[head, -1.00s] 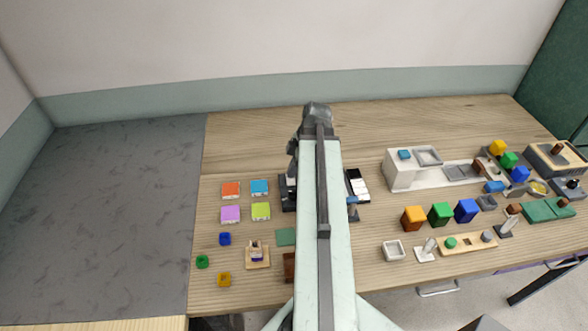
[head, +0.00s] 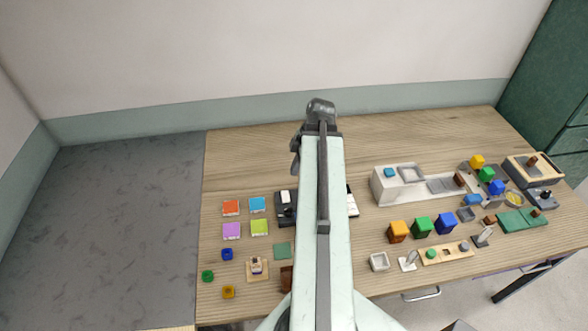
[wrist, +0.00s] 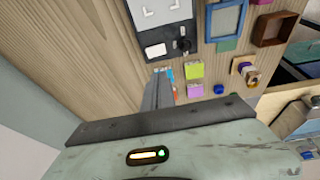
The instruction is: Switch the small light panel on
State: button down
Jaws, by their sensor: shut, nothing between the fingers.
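A dark panel with white corner marks, a white pad and a black knob shows at the top of the wrist view (wrist: 172,33); I take it for the small light panel. I cannot tell whether it is lit. In the head view a dark panel with a white pad (head: 284,212) shows left of my arm, partly hidden by it. My gripper (wrist: 160,73) is shut and empty in the wrist view, its grey fingers below the panel in the picture and apart from it. In the head view my arm hides much of the table's middle.
Coloured tiles (head: 231,230) and small rings (head: 227,254) lie left of the arm. A white box (head: 385,186), coloured blocks (head: 422,226) and a green board (head: 520,220) stand to the right. The table's back strip (head: 420,135) is clear.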

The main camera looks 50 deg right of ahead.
jog(key=w+a+f+m+g+b, duration=0.1)
jog(key=w+a+f+m+b, duration=0.1)
jog(key=w+a, duration=0.5)
jog(key=w+a+f+m+g+b, duration=0.1)
jog(key=w+a+f+m+b, duration=0.2)
jog(key=a, duration=0.7)
jog(key=w+a+f+m+h+b, duration=0.1)
jog(key=w+a+m, duration=0.1)
jog(key=a, duration=0.8)
jog(key=w+a+f+m+h+b, duration=0.1)
jog(key=w+a+f+m, duration=0.1)
jog(key=a, duration=0.9)
jog(key=shift+a+m+g, duration=0.2)
jog(key=shift+m+g, duration=0.1)
jog(key=shift+m, duration=0.1)
